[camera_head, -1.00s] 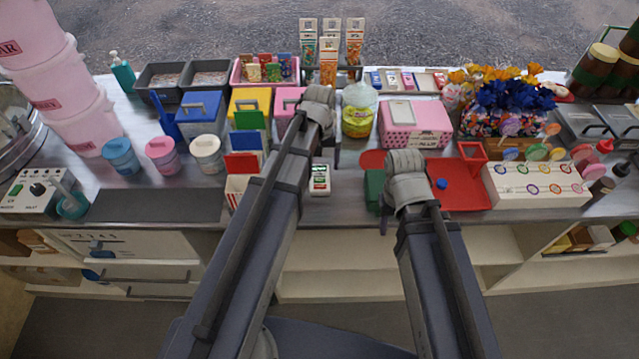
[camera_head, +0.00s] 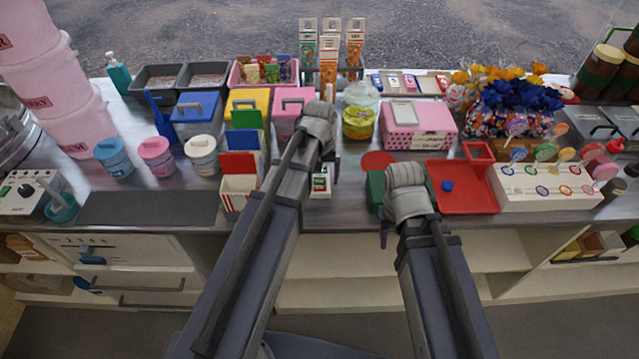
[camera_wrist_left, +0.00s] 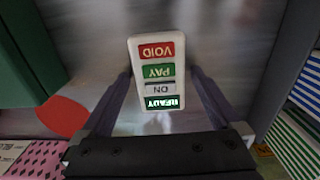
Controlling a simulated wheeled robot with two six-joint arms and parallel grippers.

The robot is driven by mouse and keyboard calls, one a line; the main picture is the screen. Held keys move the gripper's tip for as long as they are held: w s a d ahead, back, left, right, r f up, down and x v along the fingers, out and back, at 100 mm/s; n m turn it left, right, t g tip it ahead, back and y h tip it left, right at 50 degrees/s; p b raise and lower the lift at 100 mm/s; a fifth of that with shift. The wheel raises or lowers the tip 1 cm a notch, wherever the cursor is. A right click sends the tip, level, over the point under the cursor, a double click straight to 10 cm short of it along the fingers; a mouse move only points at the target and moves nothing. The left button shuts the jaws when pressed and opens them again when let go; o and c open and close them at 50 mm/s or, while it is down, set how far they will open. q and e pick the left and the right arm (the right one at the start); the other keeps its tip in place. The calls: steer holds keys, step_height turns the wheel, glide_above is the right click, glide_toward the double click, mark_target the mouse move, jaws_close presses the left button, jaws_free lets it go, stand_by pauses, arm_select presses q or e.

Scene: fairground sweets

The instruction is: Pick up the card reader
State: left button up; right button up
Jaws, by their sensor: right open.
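The card reader (camera_wrist_left: 158,60) is a small white block with red, green and grey labels reading VOID, PAY, NO and READY. In the head view the card reader (camera_head: 321,184) lies near the counter's front edge, partly hidden by my left arm. My left gripper (camera_wrist_left: 160,88) is open above it, with one finger at each side of the reader in the left wrist view. A gap shows beside each finger. My right gripper (camera_head: 383,228) is open and empty at the counter's front edge, mostly hidden behind its own wrist.
A red-and-white box (camera_head: 238,186) stands left of the reader. A green box (camera_head: 375,190) and a red tray (camera_head: 470,196) are to its right. A pink box (camera_head: 432,138) and a yellow tub (camera_head: 358,124) stand behind. A dark mat (camera_head: 145,208) lies at left.

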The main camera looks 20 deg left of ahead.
mark_target(320, 178)
arm_select(q)
steer(key=c, duration=1.4)
steer(key=shift+o, duration=0.2)
steer(key=shift+r, duration=0.1)
step_height(320, 178, up, 10)
steer(key=p, duration=1)
